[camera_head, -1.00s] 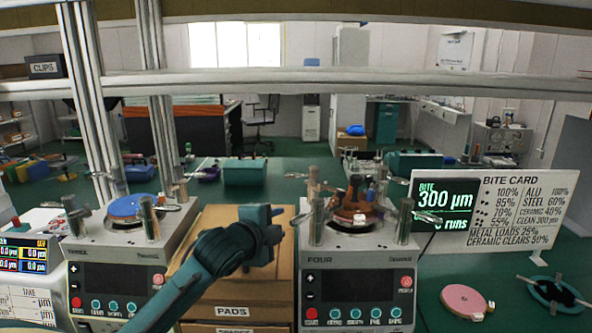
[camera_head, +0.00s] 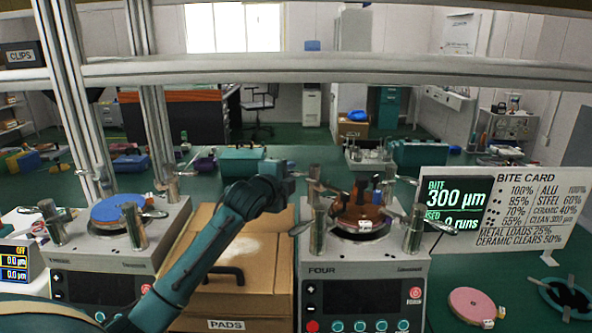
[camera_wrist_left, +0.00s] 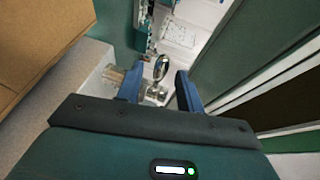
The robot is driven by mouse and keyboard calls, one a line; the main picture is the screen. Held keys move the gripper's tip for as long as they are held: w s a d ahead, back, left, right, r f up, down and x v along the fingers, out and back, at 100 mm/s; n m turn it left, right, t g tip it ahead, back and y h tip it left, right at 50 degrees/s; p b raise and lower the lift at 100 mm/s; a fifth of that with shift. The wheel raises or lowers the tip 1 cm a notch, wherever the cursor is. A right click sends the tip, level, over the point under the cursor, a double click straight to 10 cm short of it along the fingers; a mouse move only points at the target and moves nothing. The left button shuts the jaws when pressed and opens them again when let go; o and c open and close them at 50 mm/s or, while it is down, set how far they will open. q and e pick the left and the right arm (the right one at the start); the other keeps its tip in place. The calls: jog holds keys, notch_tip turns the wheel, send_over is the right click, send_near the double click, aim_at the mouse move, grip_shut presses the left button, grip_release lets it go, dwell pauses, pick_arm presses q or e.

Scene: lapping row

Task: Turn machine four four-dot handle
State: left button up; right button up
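Machine four (camera_head: 322,271) is a pale box with FOUR on its front, right of centre in the head view. Metal posts with lever handles stand at its corners around a brown round plate (camera_head: 345,219). A small dotted white tag (camera_head: 365,225) shows near the plate's front; I cannot count its dots surely. My left gripper (camera_head: 288,178) is beside the back-left post (camera_head: 313,181). In the left wrist view its blue fingers (camera_wrist_left: 160,88) are apart, with a shiny rounded metal handle (camera_wrist_left: 160,67) showing between and beyond them. Contact is not visible. My right gripper is out of view.
Another machine (camera_head: 130,250) with a blue disc (camera_head: 117,209) stands left. A cardboard PADS box (camera_head: 262,250) fills the gap between. A bite card (camera_head: 525,205) and display (camera_head: 456,208) stand right. A pink disc (camera_head: 470,304) lies on the green bench. A grey rail crosses above.

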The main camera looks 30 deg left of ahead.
aim_at(292, 175)
pick_arm(q)
jog(key=shift+x, duration=2.35)
jog(key=shift+c, duration=0.3)
grip_shut()
